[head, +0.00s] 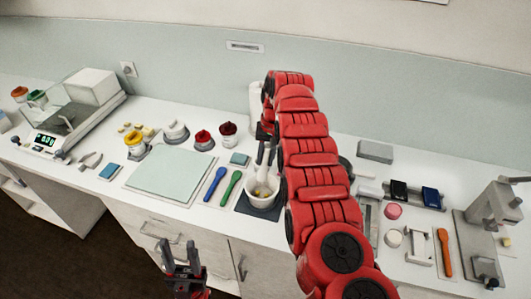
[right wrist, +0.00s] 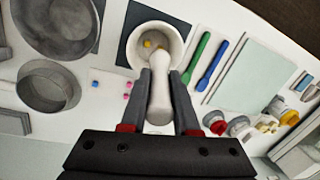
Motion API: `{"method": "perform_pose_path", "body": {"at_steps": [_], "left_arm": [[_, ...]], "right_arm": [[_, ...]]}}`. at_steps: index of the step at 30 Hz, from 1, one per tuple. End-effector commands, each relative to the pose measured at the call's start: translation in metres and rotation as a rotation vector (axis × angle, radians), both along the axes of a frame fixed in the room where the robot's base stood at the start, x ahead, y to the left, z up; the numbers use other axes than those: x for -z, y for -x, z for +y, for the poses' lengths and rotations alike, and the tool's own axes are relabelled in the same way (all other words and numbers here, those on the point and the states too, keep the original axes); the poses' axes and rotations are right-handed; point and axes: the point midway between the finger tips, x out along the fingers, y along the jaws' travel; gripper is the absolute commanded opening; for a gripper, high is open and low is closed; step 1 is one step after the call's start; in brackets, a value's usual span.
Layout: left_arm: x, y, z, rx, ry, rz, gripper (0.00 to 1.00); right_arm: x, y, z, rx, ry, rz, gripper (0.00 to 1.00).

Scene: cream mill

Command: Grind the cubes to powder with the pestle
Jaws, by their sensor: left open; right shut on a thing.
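The white mortar (head: 263,201) stands on a dark square mat (head: 246,207) near the counter's front edge. It also shows in the right wrist view (right wrist: 176,42). My right gripper (right wrist: 161,78) is shut on the white pestle (right wrist: 160,98), whose lower end reaches into the mortar; whether it touches the bottom is unclear. A small yellow cube (right wrist: 147,43) lies in the mortar beside the pestle end. Other mortar contents are hidden by the pestle and my fingers. My left gripper (head: 184,262) is open and empty in front of the counter, below its top.
Blue (head: 214,184) and green (head: 231,187) spatulas and a pale board (head: 173,172) lie left of the mortar. Small pink and blue pieces (right wrist: 127,85) lie near it in the wrist view. Jars (head: 203,140) stand behind; a scale (head: 75,120) is far left. My red arm hides the counter's middle.

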Motion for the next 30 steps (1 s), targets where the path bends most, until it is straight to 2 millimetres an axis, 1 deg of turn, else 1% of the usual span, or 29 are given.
{"method": "perform_pose_path", "body": {"at_steps": [8, 9, 18, 24, 30], "left_arm": [[0.001, 0.000, 0.000, 0.000, 0.000, 0.000, 0.47], [0.005, 0.000, 0.000, 0.000, 0.000, 0.000, 0.47], [0.021, 0.000, 0.000, 0.000, 0.000, 0.000, 0.47], [0.028, 0.000, 0.000, 0.000, 0.000, 0.000, 0.47], [0.028, 0.000, 0.000, 0.000, 0.000, 0.000, 0.47]], "right_arm": [[0.026, 0.001, -0.001, 0.000, 0.002, 0.005, 0.00], [0.031, 0.001, -0.001, 0.000, 0.002, 0.004, 0.00], [0.057, 0.000, -0.001, 0.001, 0.000, 0.001, 0.00], [0.068, 0.000, 0.000, 0.000, 0.000, 0.001, 0.00], [0.070, 0.000, 0.000, 0.000, 0.000, 0.001, 0.00]]}}
